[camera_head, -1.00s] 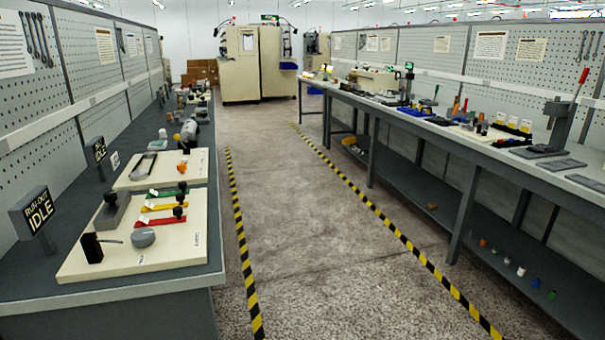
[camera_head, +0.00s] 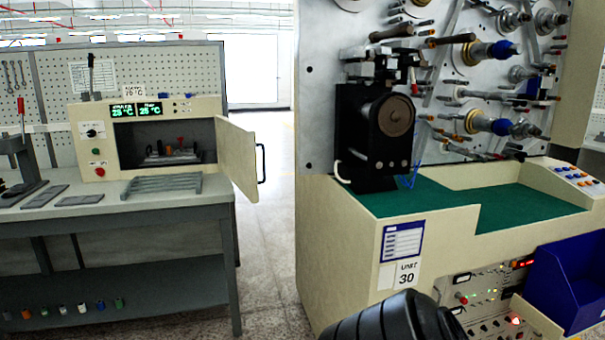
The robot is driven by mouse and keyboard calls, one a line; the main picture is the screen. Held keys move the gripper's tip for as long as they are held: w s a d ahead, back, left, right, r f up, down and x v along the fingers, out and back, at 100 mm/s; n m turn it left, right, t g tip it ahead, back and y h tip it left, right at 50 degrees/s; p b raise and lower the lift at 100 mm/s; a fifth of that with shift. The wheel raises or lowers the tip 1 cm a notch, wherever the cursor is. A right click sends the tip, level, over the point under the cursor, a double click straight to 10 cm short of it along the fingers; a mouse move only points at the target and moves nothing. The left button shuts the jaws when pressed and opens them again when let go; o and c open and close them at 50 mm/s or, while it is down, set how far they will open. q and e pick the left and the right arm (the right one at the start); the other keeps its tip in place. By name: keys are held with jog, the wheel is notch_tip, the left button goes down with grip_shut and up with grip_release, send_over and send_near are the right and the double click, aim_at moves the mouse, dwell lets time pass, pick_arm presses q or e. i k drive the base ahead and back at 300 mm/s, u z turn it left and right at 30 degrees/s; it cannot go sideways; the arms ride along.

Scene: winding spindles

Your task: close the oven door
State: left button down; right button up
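The oven (camera_head: 97,156) is a cream box on the grey workbench at the left, with green readouts above its dark opening. Its door (camera_head: 238,157) is hinged at the right side of the opening and stands open, swung out toward me. A dark handle (camera_head: 261,163) is on the door's outer face. Some small parts (camera_head: 172,153) sit inside the chamber. A black rounded piece (camera_head: 395,318) at the bottom edge looks like part of my own arm. Neither gripper's fingers show.
A slatted grey rack (camera_head: 162,184) lies in front of the oven opening. A winding machine (camera_head: 360,235) marked unit 30 fills the right, with spindles and a blue bin (camera_head: 570,285). A floor gap (camera_head: 270,255) lies between bench and machine.

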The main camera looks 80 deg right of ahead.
aim_at(237, 144)
jog(key=z, duration=3.1)
jog(key=i, duration=0.7)
